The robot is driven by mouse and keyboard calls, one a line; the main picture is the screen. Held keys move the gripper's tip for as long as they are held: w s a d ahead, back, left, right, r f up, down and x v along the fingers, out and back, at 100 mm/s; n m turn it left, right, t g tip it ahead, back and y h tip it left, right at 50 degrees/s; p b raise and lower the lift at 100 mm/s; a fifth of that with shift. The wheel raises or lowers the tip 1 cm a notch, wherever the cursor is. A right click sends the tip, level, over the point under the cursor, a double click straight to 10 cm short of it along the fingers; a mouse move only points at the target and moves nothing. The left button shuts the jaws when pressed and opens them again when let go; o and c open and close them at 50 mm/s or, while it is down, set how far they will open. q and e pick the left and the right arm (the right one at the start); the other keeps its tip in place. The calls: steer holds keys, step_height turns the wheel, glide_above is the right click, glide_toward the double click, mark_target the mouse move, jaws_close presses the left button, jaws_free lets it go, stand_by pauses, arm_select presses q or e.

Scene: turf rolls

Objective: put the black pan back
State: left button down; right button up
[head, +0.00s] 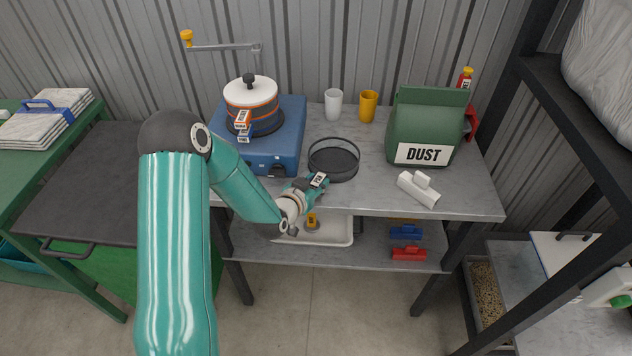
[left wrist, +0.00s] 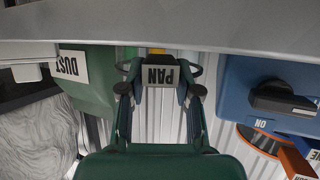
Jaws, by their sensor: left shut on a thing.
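The black pan (head: 334,161) is round and shallow with a dark rim. It is at the front middle of the grey table, right of the blue box. My left gripper (head: 317,184) is at the pan's near side and shut on its labelled part. In the left wrist view, which is upside down, the PAN label (left wrist: 160,76) shows between the two fingers, with bits of dark rim on either side. I cannot tell whether the pan rests on the table or is slightly above it. My right gripper is not in view.
The blue box (head: 287,128) with an orange-banded pot (head: 251,96) stands left of the pan. A green DUST bag (head: 424,127) and a white piece (head: 418,190) are to the right. White (head: 333,105) and yellow (head: 368,106) cups stand behind. A white tray (head: 338,232) is on the lower shelf.

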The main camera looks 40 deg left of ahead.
arm_select(q)
steer(key=c, duration=0.8)
jaws_free()
steer(key=shift+s, duration=0.1)
